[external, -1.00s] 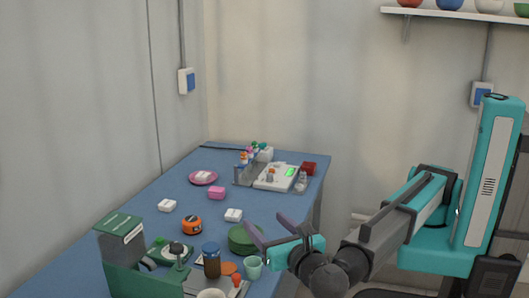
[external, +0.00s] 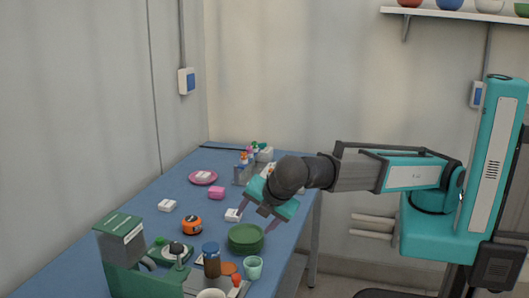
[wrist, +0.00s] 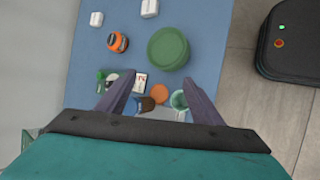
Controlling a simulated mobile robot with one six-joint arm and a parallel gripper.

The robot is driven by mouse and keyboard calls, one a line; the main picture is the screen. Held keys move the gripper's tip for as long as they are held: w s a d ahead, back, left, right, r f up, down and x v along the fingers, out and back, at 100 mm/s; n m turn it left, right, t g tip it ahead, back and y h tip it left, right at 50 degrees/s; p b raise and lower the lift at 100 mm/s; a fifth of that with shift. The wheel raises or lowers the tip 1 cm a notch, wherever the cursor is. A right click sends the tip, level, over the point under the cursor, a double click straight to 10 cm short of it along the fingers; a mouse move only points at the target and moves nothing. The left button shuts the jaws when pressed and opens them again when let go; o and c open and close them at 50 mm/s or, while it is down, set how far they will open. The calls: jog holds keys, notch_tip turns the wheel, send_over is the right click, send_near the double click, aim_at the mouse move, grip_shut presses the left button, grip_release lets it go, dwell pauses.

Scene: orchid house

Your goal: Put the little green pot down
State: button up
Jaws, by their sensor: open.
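A small pale green pot (external: 253,267) stands on the blue table (external: 150,247) near its right edge. It also shows in the wrist view (wrist: 179,100), partly covered by the right finger. A wider, darker green round dish or stack of saucers (external: 246,239) is just behind it; in the wrist view this is a green disc (wrist: 168,49). My gripper (external: 257,219) is open, with nothing between its fingers. It points down above the table near the green disc. In the wrist view its fingertips (wrist: 160,84) spread on either side of small items below.
A brown jar with a blue lid (external: 211,261), an orange disc (external: 228,268) and a green stand (external: 122,250) crowd the near end. An orange tape-measure-like object (external: 192,225) and white blocks (external: 167,206) lie further left. Bare blue table lies between them.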

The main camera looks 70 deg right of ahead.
notch_tip(320, 180, up, 5)
jog(key=s+m+g+y+p, duration=0.2)
jog(key=m+g+y+p, duration=0.2)
jog(key=m+y, duration=0.35)
jog(key=shift+m+h, duration=0.25)
jog(key=shift+m, duration=0.2)
jog(key=f, duration=0.5)
jog(key=shift+s+a+f, duration=0.1)
jog(key=shift+s, duration=0.15)
jog(key=shift+f, duration=0.15)
send_over(253, 263)
jog(key=s+a, duration=0.1)
jog(key=s, duration=0.1)
jog(key=shift+s+d+f+p+x, duration=0.15)
jog(key=shift+d+x, duration=0.1)
jog(key=shift+x, duration=1.05)
jog(key=shift+s+d+p+x, duration=0.15)
jog(key=shift+d+x, duration=0.1)
jog(key=shift+x, duration=1)
jog(key=shift+s+d+f+p+x, duration=0.15)
jog(key=shift+d+x, duration=0.1)
jog(key=shift+x, duration=1.05)
jog(key=shift+r, duration=0.1)
jog(key=shift+p+x, duration=0.8)
jog(key=shift+x, duration=1.85)
